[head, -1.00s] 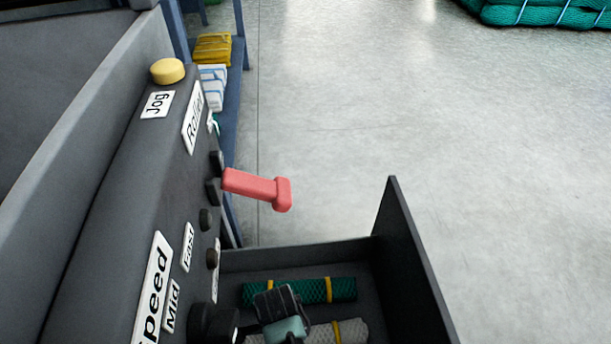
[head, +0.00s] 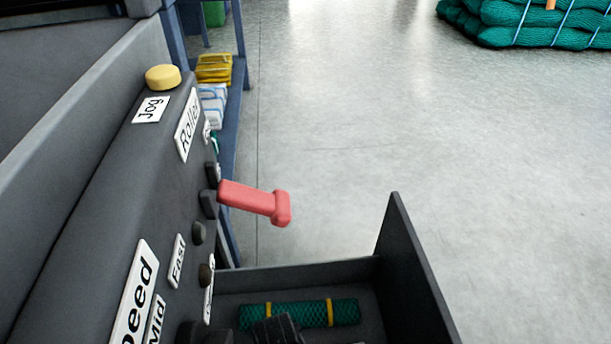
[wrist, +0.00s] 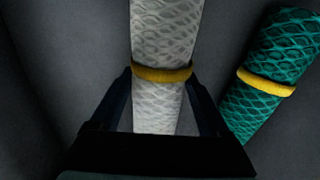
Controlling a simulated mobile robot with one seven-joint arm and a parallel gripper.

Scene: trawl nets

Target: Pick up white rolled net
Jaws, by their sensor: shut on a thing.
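The white rolled net (wrist: 165,40) with a yellow band runs up the middle of the wrist view. My gripper (wrist: 165,92) has one finger on each side of it, near the band, and is shut on it. In the head view the white net is out of sight below the frame. Only a dark part of my gripper (head: 276,330) shows there, at the bottom edge inside the open drawer. A green rolled net (wrist: 275,70) with a yellow band lies to the right of the white one. It also shows in the drawer in the head view (head: 300,314).
The drawer (head: 415,270) has a raised dark wall at its right. A red handle (head: 254,202) sticks out from the dark machine panel above it. A blue shelf (head: 238,75) holds yellow and white bundles. Green nets (head: 530,25) are stacked at the far right. The floor between is clear.

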